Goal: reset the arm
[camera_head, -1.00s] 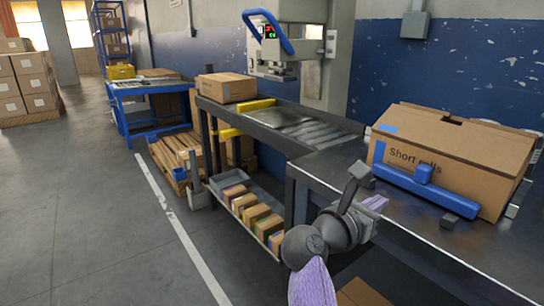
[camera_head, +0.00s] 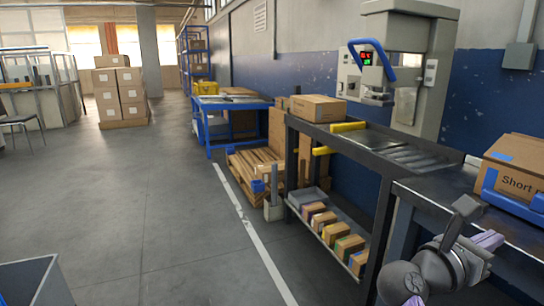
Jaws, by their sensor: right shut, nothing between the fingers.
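My right gripper (camera_head: 488,240) is at the lower right, beside the front edge of the dark worktable (camera_head: 440,207). It is shut and empty, with nothing between its fingers. My wrist partly hides it and the table edge. My left gripper is out of the picture.
A wrapping machine (camera_head: 410,60) stands behind. Small boxes (camera_head: 333,233) fill the lower shelf. A grey bin (camera_head: 35,282) is at lower left.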

